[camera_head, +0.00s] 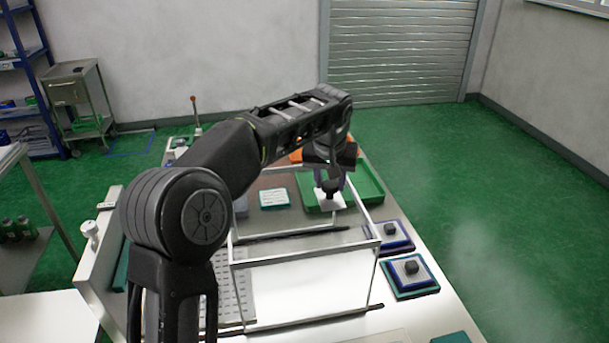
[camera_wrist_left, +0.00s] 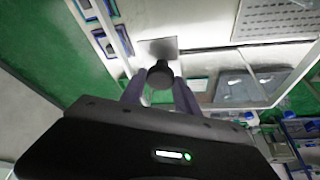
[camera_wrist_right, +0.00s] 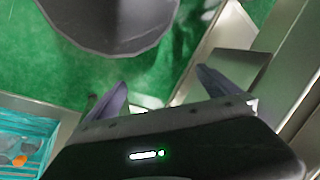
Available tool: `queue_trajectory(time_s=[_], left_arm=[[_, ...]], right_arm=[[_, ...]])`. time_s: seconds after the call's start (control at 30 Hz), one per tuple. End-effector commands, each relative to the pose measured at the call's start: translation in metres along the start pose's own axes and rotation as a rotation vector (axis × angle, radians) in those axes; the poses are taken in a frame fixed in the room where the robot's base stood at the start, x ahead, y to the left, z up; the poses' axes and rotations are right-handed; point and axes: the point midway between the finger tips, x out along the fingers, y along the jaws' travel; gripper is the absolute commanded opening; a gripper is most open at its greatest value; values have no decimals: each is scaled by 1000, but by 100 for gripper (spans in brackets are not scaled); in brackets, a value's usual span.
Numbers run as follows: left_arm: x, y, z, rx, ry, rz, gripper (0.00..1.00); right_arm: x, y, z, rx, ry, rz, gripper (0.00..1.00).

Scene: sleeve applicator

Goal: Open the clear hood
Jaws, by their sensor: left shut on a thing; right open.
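The clear hood (camera_head: 305,253) is a see-through box with pale thin edges, standing over the work table in the head view. My left arm reaches across it from the left. My left gripper (camera_head: 331,178) is shut on a black knob (camera_head: 331,187) above a small pale plate (camera_head: 328,203) near the hood's far right corner. In the left wrist view the fingers (camera_wrist_left: 159,84) sit on both sides of the round knob (camera_wrist_left: 160,74). Whether the plate is fixed to the hood is hard to tell. My right gripper (camera_wrist_right: 160,92) is open and empty, seen only in the right wrist view.
A green tray (camera_head: 368,183) lies behind the knob. Two blue-and-green blocks with black knobs (camera_head: 410,275) stand at the table's right side. A perforated plate (camera_head: 238,293) lies at the left. A blue-green basket (camera_wrist_right: 22,140) is at the right wrist view's lower left.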

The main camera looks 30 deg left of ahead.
Motion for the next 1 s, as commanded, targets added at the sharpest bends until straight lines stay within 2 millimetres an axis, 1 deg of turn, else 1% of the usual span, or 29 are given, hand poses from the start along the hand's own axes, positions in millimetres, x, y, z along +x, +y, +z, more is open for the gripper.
queue_trajectory(time_s=[0.03,0.2,0.57,0.6,0.83,1.0], left_arm=[[-2,6,-4,1,0,-1,0],[2,18,-7,0,0,-1,0],[3,19,-8,-2,2,0,0],[3,19,-8,-2,2,0,40],[3,19,-8,-2,0,-1,58],[3,19,-8,-1,0,-1,58]], right_arm=[[-6,-2,0,0,-2,1,100],[-9,-2,0,1,-4,3,100],[-9,-2,0,1,-4,3,100],[-9,-2,0,1,-4,3,100],[-9,-2,0,1,-4,3,100],[-9,-2,0,1,-4,3,100]])
